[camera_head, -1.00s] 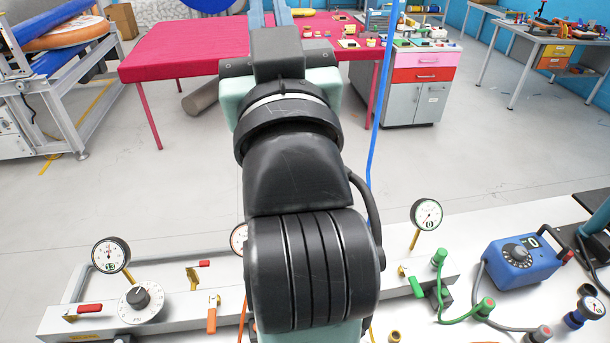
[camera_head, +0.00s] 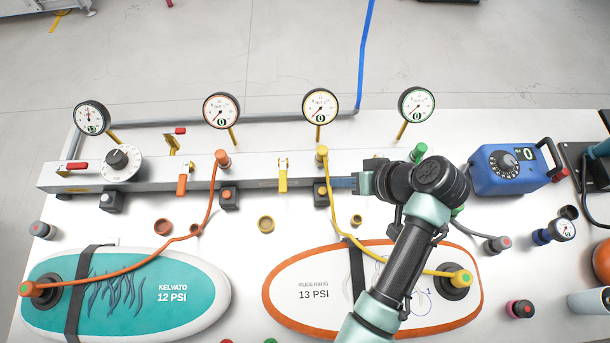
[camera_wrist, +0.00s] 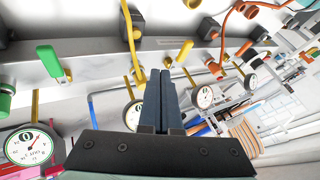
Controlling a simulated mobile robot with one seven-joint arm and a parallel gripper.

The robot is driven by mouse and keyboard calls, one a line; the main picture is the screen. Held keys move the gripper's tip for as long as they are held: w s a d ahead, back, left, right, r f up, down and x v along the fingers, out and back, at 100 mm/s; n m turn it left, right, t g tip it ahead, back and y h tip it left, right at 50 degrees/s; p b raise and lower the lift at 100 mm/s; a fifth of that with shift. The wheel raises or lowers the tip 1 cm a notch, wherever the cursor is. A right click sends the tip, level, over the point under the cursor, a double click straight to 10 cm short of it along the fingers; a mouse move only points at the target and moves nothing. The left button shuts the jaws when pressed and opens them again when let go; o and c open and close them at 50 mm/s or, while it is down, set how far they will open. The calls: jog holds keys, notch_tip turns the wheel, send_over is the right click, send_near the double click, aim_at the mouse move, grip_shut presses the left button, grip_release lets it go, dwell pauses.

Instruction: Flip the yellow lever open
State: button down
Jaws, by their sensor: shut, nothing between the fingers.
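The yellow lever (camera_head: 283,180) is on the front of the grey manifold bar, its handle pointing down toward the table's front in the head view. It also shows in the wrist view (camera_wrist: 184,51), up and right of the fingertips. My gripper (camera_head: 335,183) points left along the bar, right of the lever and apart from it, near the yellow hose's fitting. Its blue fingers are together and empty; they show in the wrist view (camera_wrist: 166,80). The far side of the lever's base is hidden.
The yellow hose (camera_head: 331,205) runs from the bar between my gripper and the lever. An orange lever (camera_head: 181,184) and orange hose (camera_head: 211,205) lie left. Gauges (camera_head: 320,105) stand behind. Two boards (camera_head: 300,300) lie in front; a blue pump box (camera_head: 508,172) is right.

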aim_at(283, 173)
jog(key=shift+a, duration=0.1)
jog(key=p+x, duration=0.1)
jog(key=x, duration=0.8)
jog(key=shift+w+a+f, duration=0.1)
jog(key=shift+f, duration=0.05)
jog(key=shift+w+a+f+p, duration=0.1)
jog(key=shift+a+f+p, duration=0.1)
jog(key=shift+a+p, duration=1.5)
jog(key=shift+a+b, duration=0.4)
jog(key=shift+b, duration=0.05)
